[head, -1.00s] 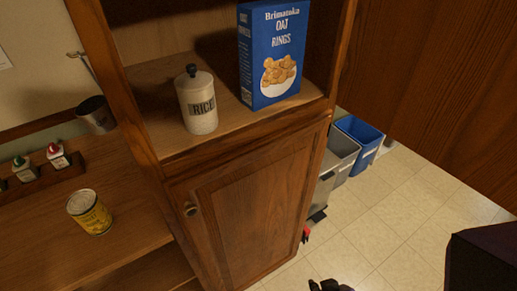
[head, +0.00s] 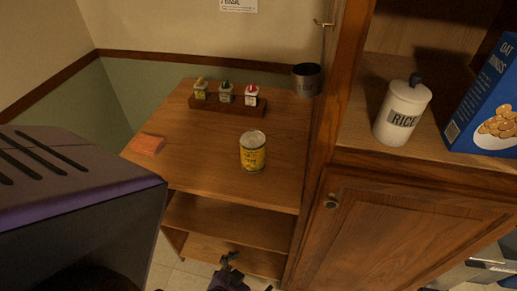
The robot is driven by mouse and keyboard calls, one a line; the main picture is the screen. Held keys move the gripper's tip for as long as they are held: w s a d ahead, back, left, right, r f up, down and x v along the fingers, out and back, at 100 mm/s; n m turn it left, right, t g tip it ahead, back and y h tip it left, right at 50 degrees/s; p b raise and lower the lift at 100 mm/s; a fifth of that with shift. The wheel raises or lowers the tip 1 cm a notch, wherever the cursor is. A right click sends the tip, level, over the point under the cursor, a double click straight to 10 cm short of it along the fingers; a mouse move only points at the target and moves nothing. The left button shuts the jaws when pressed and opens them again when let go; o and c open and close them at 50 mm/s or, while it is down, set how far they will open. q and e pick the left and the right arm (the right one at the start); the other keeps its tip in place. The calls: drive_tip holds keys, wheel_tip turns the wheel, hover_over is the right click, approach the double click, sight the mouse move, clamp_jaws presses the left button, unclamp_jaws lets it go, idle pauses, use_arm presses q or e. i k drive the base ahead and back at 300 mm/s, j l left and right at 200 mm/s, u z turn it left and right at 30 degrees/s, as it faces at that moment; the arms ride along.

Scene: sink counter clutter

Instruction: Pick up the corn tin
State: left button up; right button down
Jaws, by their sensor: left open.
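The corn tin (head: 252,153), a yellow-labelled can with a bare metal top, stands upright on the wooden counter (head: 205,160), right of its middle. My left gripper (head: 231,266) shows at the bottom edge of the head view, low in front of the shelves and well below the tin. It is partly cut off by the frame edge, open, and apart from the tin. My right gripper is not in view.
A wooden rack (head: 226,104) with several small bottles and a metal cup (head: 306,80) stand behind the tin. A pink sponge-like block (head: 149,145) lies at left. A tall cabinet (head: 317,130) borders the counter's right, holding a rice canister (head: 403,112) and a cereal box (head: 487,110).

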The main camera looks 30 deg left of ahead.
sight(252, 142)
drive_tip(key=k+j+u, duration=0.2)
drive_tip(key=j, duration=0.15)
drive_tip(key=j+u, duration=0.25)
drive_tip(key=k+j+u, duration=0.2)
drive_tip(key=j, duration=0.25)
drive_tip(key=i+l, duration=0.4)
